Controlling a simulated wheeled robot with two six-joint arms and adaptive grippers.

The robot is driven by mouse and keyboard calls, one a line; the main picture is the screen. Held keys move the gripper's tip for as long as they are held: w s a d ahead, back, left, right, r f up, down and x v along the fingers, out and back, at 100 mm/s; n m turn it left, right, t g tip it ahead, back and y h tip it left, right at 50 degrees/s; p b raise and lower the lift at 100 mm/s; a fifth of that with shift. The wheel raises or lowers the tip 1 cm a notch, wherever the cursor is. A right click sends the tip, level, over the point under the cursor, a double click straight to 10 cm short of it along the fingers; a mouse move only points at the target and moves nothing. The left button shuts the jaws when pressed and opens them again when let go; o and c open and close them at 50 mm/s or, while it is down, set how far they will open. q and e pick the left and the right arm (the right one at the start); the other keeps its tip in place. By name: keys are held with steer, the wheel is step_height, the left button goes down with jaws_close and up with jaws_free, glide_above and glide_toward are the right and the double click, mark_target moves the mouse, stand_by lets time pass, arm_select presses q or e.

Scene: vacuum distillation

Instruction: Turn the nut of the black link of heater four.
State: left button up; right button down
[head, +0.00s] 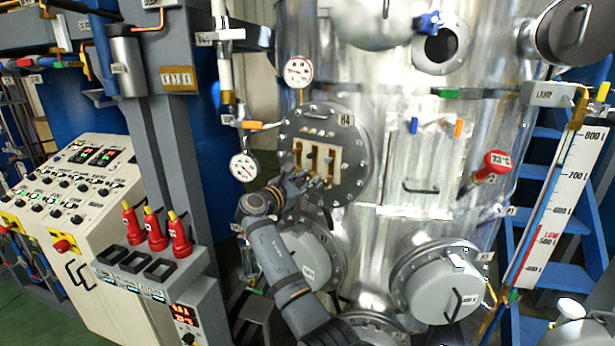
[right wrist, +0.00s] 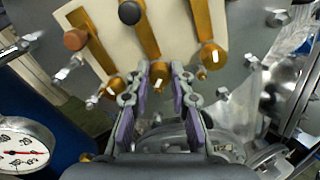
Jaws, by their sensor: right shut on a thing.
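Heater four is the round grey flange (head: 354,134) marked H4 on the metal vessel, with a cream terminal plate (head: 334,152) carrying brass links. In the right wrist view the black link (right wrist: 145,38) is the middle brass strip, with a black knob (right wrist: 130,12) at its upper end. Its brass nut (right wrist: 158,70) is at the lower end, between my fingertips. My right gripper (head: 308,182) is shut on this nut; its fingers also show in the right wrist view (right wrist: 160,76) and partly hide the nut. My left gripper is in neither view.
The brown-knobbed link (right wrist: 92,55) lies left of the black one, another brass link (right wrist: 205,30) to the right. Flange bolts surround the plate. A dial gauge (head: 243,167) hangs close left of the flange. A covered port (head: 322,262) sits below, near my forearm.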

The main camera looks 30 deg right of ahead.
steer(key=shift+f+n, duration=0.15)
steer(key=shift+n, duration=1.45)
steer(key=c, duration=1.2)
jaws_free()
steer(key=v, duration=1.2)
steer(key=shift+a, duration=0.1)
